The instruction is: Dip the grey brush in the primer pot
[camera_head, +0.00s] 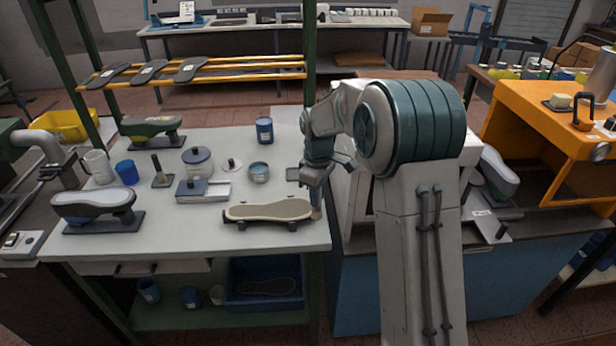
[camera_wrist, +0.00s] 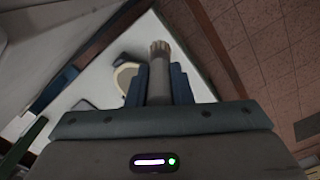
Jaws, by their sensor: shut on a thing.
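My gripper (camera_head: 316,188) is shut on the grey brush (camera_wrist: 160,75). It is over the right end of the white bench, and the brush points down with its pale bristle tip (camera_head: 316,214) close to the bench's right edge. In the wrist view the brush stands between my two blue-grey fingers. A short blue pot with a label (camera_head: 259,173) stands on the bench to the left of my gripper, apart from the brush. Which one holds primer cannot be read.
A sole on a dark stand (camera_head: 268,209) lies just left of the brush tip. A green post (camera_head: 310,60) rises at the bench's back right. Shoe lasts (camera_head: 93,201), a blue cup (camera_head: 127,172) and a white mug (camera_head: 98,166) fill the left side.

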